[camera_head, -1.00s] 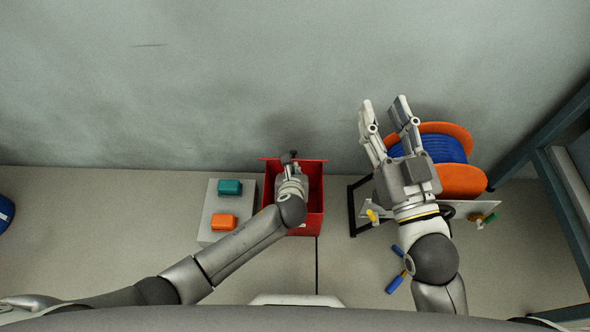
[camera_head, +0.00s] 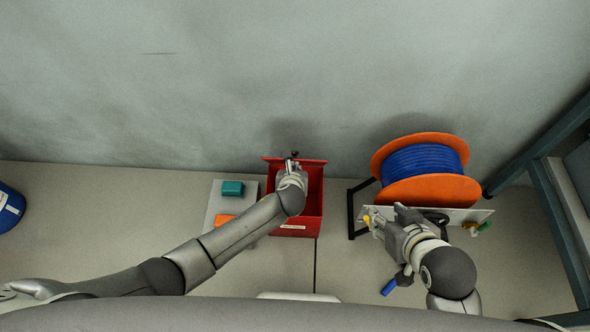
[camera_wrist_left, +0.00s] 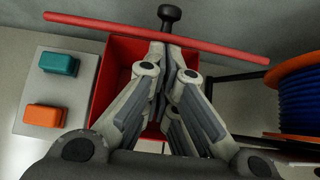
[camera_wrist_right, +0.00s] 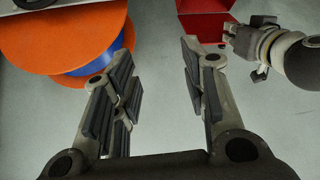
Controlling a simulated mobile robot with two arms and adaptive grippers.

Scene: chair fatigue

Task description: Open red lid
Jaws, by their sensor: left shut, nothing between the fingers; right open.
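The red box (camera_head: 312,210) stands against the wall with its top uncovered. Its red lid (camera_wrist_left: 100,27) is raised and shows nearly edge-on across the back of the box in the left wrist view. A black knob (camera_wrist_left: 170,14) sticks out on the lid's far side. My left gripper (camera_wrist_left: 164,50) is shut and empty, over the box, its fingertips at the lid's near side; whether they touch it I cannot tell. My right gripper (camera_wrist_right: 158,55) is open and empty, near the front of the cable reel in the head view.
An orange reel with blue cable (camera_head: 425,162) stands on a black frame right of the box. A grey panel with a teal button (camera_head: 232,188) and an orange button (camera_wrist_left: 43,115) lies left of it. A blue-handled tool (camera_head: 389,287) lies on the floor.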

